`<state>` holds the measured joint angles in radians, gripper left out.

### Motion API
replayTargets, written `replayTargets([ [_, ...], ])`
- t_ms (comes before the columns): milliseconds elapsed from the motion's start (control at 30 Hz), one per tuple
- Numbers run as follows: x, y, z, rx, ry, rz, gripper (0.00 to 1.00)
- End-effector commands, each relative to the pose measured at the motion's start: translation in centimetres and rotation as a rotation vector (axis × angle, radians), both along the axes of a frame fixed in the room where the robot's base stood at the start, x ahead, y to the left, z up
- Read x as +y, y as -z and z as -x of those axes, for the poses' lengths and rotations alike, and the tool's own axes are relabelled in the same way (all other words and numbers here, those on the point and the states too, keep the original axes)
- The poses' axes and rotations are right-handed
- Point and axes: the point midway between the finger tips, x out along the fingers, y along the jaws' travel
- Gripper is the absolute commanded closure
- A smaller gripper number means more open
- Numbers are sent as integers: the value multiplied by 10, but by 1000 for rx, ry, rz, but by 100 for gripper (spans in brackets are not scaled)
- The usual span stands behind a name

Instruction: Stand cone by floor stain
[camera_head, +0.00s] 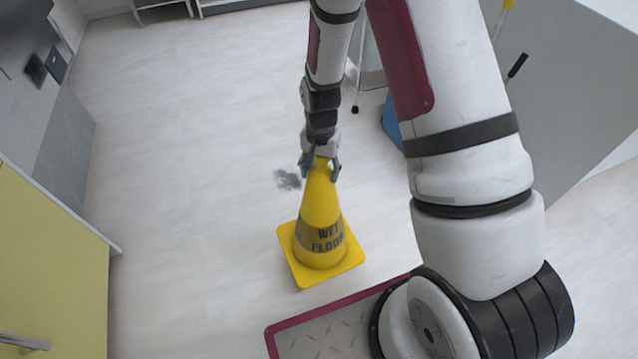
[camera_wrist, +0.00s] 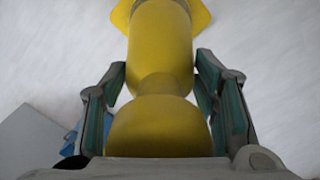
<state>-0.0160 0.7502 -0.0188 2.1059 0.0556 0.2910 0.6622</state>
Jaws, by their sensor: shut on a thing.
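The yellow cone (camera_head: 322,215) with "WET FLOOR" lettering and a square base is upright in the head view. My gripper (camera_head: 320,172) is shut on its top from above. In the wrist view the cone (camera_wrist: 160,50) runs between the two fingers of my gripper (camera_wrist: 155,105), one on each side. The dark grey floor stain (camera_head: 287,180) lies just left of and behind the cone's upper part in the picture. I cannot tell whether the base touches the floor or hangs a little above it.
My base is at the bottom. A yellow cabinet (camera_head: 45,265) stands at the left edge. A blue thing (camera_head: 391,122) is partly hidden behind my arm, beside a grey panel (camera_head: 560,95). The floor left of the stain is clear.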

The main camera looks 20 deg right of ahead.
Motion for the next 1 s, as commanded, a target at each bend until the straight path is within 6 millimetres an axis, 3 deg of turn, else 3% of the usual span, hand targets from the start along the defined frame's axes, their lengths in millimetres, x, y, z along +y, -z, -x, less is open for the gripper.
replayTargets([
  [100,0,21,-2,-1,38,1,72],
  [567,0,41,-1,0,73,2,72],
  [1000,0,82,-1,0,71,2,72],
])
